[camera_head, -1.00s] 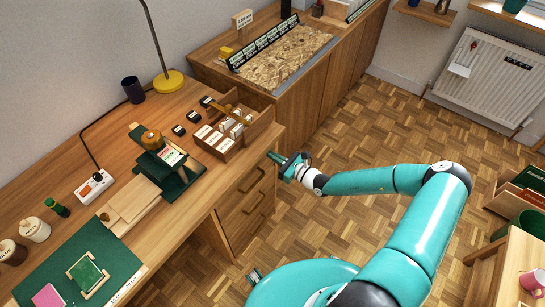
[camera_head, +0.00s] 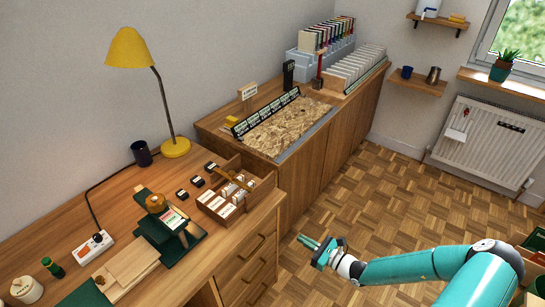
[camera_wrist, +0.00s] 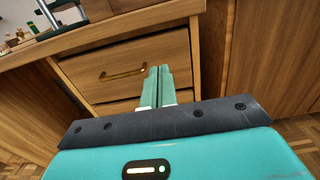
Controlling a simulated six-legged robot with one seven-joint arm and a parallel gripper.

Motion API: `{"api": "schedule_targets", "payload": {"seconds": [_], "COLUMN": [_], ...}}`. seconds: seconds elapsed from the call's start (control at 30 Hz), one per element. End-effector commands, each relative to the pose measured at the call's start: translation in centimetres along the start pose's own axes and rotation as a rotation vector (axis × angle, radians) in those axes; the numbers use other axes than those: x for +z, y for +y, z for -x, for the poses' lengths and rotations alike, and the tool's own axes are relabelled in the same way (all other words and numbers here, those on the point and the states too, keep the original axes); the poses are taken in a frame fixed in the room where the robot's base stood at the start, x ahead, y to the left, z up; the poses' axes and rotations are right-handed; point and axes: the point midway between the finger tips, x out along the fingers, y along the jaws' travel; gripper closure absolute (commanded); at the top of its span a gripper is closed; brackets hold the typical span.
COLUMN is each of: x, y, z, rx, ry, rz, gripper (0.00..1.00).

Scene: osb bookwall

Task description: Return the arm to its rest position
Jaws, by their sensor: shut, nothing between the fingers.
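My gripper (camera_head: 308,241) is at the end of my teal arm in the head view, over the parquet floor to the right of the desk drawers. Its fingers are together and hold nothing. In the wrist view my gripper (camera_wrist: 158,72) shows its two green fingers side by side, pointing toward a wooden drawer front. The fingers appear apart from the drawer (camera_wrist: 122,68), though the exact gap is hard to tell. The arm is bent at the elbow and reaches in from the lower right.
The desk (camera_head: 100,207) at left carries a yellow lamp (camera_head: 130,48), a wooden card box (camera_head: 238,207), a green press (camera_head: 165,225) and a power strip (camera_head: 82,252). A wooden cabinet (camera_head: 318,155) stands behind. A radiator (camera_head: 490,140) is at the right wall.

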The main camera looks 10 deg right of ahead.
Motion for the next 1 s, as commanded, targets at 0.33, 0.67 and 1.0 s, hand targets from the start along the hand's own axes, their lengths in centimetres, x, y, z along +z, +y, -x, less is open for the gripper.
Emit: {"api": "schedule_targets", "payload": {"seconds": [0.33,0.67,1.0], "x": [2.3,7.8,14.4], "y": [1.7,5.3,8.1], "z": [0.1,0.9,2.6], "rx": [0.161,0.540,0.878], "ry": [0.076,0.254,0.424], "rz": [0.143,0.486,0.842], "gripper": [1.00,1.00,1.00]}}
